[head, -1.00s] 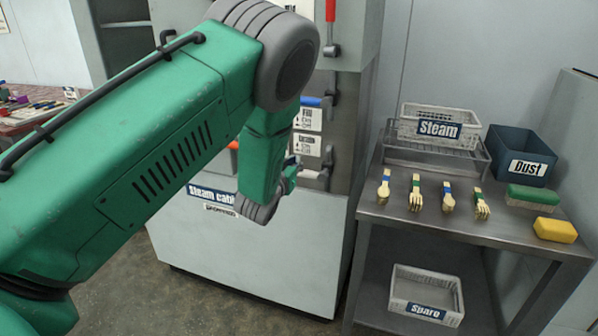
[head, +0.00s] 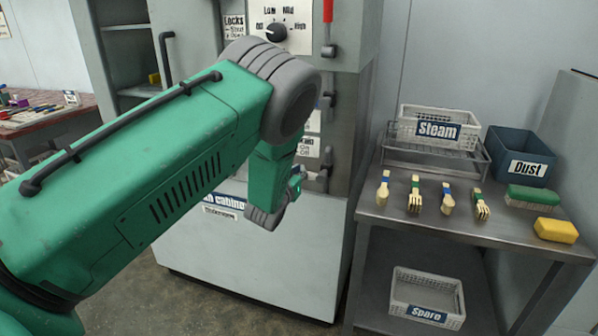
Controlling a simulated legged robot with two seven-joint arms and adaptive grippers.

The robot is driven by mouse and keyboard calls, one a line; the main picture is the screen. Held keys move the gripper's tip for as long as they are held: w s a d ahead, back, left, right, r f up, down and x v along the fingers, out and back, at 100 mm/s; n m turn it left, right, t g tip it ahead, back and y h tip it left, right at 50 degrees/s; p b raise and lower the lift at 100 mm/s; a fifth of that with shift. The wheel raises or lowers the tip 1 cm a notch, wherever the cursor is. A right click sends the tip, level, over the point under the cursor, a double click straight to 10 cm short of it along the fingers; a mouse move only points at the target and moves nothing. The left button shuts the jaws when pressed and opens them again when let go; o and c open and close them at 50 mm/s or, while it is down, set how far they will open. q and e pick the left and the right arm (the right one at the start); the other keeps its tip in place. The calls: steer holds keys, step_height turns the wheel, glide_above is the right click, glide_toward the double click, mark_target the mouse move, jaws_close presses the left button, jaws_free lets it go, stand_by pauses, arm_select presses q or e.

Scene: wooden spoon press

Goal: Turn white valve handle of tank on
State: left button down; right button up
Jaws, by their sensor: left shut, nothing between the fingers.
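The grey tank cabinet (head: 255,262) stands in front of me. Low on its right-hand steel side is a valve with a short pale handle (head: 313,176), just below a small white label (head: 308,147). My green left arm crosses in front of the cabinet. My left gripper (head: 297,183) is small in view, partly hidden by its wrist, shut and empty. It is just left of the pale handle; I cannot tell whether they touch. My right gripper is not in view.
A red lever (head: 328,12) and a dial (head: 277,32) are above. A Spare basket (head: 427,295) is below.

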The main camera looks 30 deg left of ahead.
arm_select(q)
steer(key=shift+f+n, duration=0.1)
steer(key=shift+n, duration=0.2)
steer(key=shift+f, duration=0.15)
steer(key=d+f+n+b, duration=0.4)
steer(key=f+n+b, duration=0.4)
steer(key=n, duration=0.9)
steer(key=shift+w+t+h+b, duration=0.4)
steer(key=shift+w+b, duration=0.05)
steer(key=shift+b, duration=0.1)
steer(key=shift+a, duration=0.1)
